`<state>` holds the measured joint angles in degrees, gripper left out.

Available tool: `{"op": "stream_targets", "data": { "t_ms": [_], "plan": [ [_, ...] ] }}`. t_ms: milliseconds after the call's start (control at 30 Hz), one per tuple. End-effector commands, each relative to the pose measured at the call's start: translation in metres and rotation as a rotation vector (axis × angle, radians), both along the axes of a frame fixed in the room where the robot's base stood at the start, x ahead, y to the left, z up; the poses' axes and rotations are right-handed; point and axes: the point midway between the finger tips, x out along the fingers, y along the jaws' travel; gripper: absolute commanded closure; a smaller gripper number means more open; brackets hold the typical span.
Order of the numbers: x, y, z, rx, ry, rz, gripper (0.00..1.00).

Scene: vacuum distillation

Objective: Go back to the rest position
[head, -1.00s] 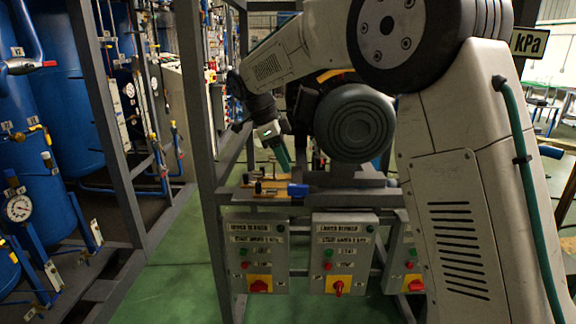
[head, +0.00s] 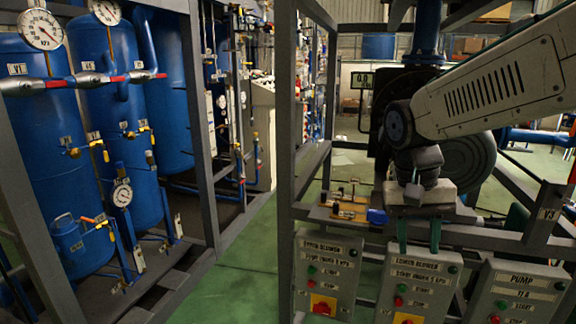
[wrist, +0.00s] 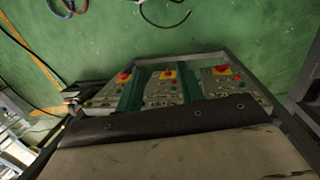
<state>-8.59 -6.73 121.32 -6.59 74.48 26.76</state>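My gripper (head: 419,248) points down in front of the control boxes in the head view. Its two teal fingers are apart with nothing between them. They overlap the top of the middle blower box (head: 398,292) in the picture; I cannot tell the gap in depth. In the wrist view the fingers of my gripper (wrist: 162,82) also stand apart and empty, with the row of boxes behind them. My arm comes in from the right edge and hides part of the machinery behind. The rest position itself is not marked in view.
A left blower box (head: 329,258) and a pump box (head: 533,284) flank the middle one. A grey frame post (head: 286,120) stands left of them. Blue tanks (head: 105,110) with gauges fill the left. Green floor (head: 240,265) is free between the tanks and boxes.

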Motion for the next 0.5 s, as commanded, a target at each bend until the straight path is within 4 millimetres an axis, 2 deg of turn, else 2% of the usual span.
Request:
{"op": "stream_targets", "data": {
  "t_ms": [33,100,300,400,500],
  "plan": [
    [-0.025,-0.005,0.001,0.03,-0.009,0.066,0.62],
    [-0.055,-0.011,0.0,0.066,-0.021,0.16,0.62],
    [-0.131,-0.021,-0.013,0.134,-0.086,0.326,0.62],
    [-0.158,-0.024,-0.019,0.145,-0.129,0.325,0.62],
    [-0.175,-0.027,-0.02,0.144,-0.171,0.306,0.62]
  ]
}}
